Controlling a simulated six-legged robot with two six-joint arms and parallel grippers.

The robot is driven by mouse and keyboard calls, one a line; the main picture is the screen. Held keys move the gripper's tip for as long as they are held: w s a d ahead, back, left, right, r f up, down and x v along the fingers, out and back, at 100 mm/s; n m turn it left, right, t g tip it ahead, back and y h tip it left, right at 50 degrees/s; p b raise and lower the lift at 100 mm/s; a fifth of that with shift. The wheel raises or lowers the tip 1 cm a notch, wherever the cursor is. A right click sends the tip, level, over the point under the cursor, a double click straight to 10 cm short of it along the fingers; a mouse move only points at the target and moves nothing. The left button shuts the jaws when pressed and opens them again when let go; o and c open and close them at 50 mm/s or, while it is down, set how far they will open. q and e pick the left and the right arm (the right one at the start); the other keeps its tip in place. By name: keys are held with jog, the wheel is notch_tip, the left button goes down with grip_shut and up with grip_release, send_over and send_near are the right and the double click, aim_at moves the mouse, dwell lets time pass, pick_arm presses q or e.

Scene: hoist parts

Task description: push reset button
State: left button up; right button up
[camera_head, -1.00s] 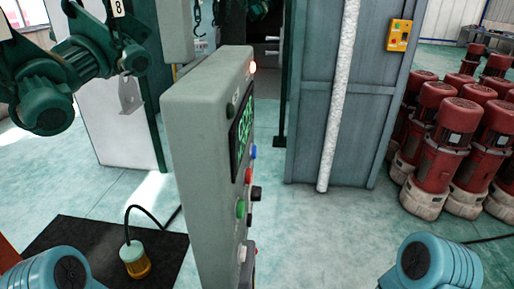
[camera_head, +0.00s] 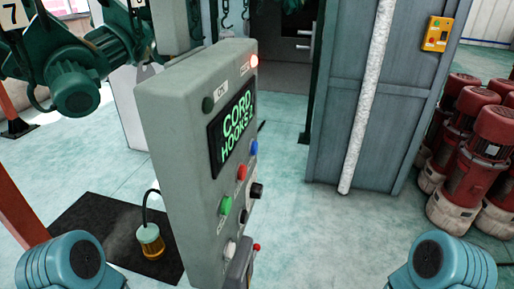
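A grey control panel (camera_head: 175,130) stands upright in the middle of the view, its face angled to the right. Its screen (camera_head: 231,126) shows "CORD HOOKS" in green letters. Below and beside the screen are a green button (camera_head: 225,205), a red button (camera_head: 241,172), a blue button (camera_head: 254,147), black knobs (camera_head: 256,190) and a white button (camera_head: 230,249). The labels are too small to tell which is the reset button. Blue parts of my two arms show at the bottom corners; neither gripper is in view.
A yellow wall box (camera_head: 436,34) with buttons is mounted on the grey cabinet (camera_head: 395,90) at right. Red motors (camera_head: 478,160) stand at far right. Green hoist units (camera_head: 75,88) hang at upper left. A dark mat (camera_head: 95,235) lies at left. Floor between panel and cabinet is clear.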

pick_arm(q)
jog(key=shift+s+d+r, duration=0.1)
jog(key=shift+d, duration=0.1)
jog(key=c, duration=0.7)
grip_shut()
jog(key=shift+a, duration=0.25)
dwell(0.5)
